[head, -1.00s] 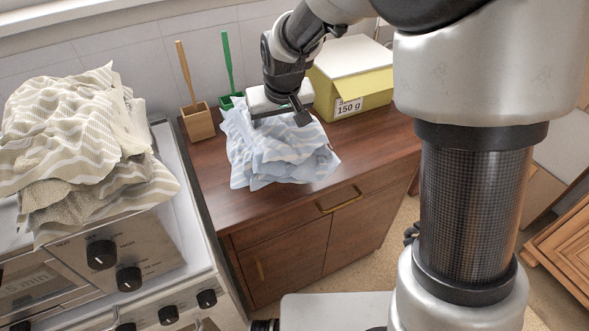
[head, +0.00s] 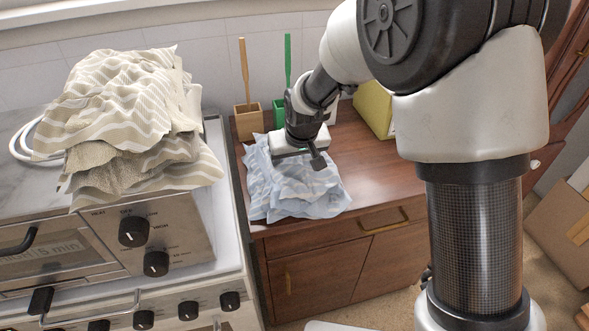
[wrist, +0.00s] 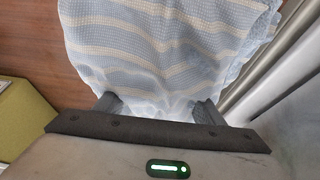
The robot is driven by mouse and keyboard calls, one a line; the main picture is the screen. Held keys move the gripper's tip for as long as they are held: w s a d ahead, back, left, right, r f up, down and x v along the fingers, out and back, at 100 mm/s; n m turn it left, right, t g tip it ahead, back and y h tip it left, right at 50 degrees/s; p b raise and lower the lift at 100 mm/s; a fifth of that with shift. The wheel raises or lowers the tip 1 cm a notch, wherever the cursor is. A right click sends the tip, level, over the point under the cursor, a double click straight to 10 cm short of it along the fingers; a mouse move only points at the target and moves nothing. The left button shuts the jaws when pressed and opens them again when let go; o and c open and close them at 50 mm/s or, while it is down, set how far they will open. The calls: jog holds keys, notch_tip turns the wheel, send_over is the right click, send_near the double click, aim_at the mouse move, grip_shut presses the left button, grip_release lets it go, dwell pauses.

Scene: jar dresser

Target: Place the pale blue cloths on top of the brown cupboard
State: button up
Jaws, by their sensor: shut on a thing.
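The pale blue cloths (head: 298,196), with pale stripes, lie in a crumpled pile on the left part of the brown cupboard top (head: 375,165). The pile's front edge reaches close to the cupboard's front edge. My gripper (head: 300,155) is over the back of the pile, pointing down, and is shut on the cloth. In the wrist view the cloth (wrist: 165,50) fills the space between and beyond the two fingers (wrist: 160,108). The underside of the pile is hidden.
Beige striped cloths (head: 130,120) are heaped on the oven (head: 180,225) at left. Behind the pile stand a wooden holder (head: 248,122) and a green holder (head: 279,112) with upright handles. A yellow box (head: 374,108) is at the back right.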

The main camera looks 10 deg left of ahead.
jog(key=shift+f, duration=0.6)
jog(key=shift+f, duration=0.2)
jog(key=o, duration=1.3)
jog(key=shift+r, duration=0.3)
jog(key=p+v, duration=0.1)
jog(key=v, duration=1.1)
jog(key=shift+p, duration=0.3)
